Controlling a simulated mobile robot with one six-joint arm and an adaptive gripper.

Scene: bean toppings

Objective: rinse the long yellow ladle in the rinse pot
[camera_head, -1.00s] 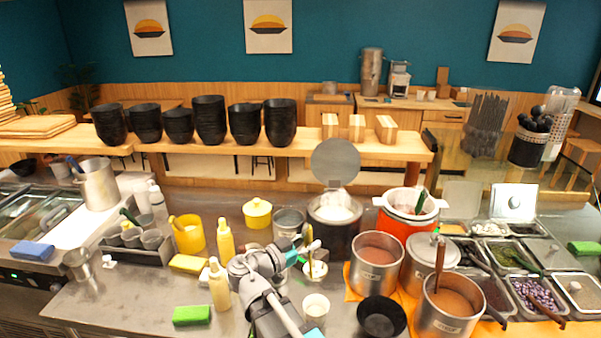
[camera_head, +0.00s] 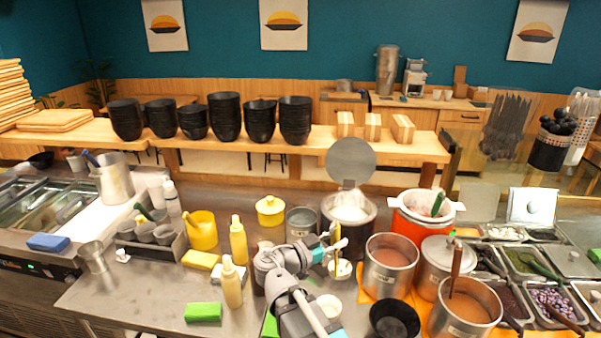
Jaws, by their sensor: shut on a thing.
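My gripper (camera_head: 328,252) is shut on the upright yellow handle (camera_head: 336,236) of the long ladle. The ladle's small bowl (camera_head: 342,269), pale inside, hangs below the jaws, in front of the dark pot with white contents (camera_head: 348,212). It looks clear of any pot, though its exact height is hard to tell. An open steel pot (camera_head: 302,222) stands behind and left of my gripper. Its contents are hard to see. I cannot tell for certain which pot is the rinse pot.
Steel pots of brown mixture (camera_head: 390,266) stand at right, by an orange rice cooker (camera_head: 420,214). A black bowl (camera_head: 392,318) and white cup (camera_head: 328,306) are in front. Squeeze bottles (camera_head: 232,282) and a yellow container (camera_head: 202,230) stand at left. The front-left counter has free room.

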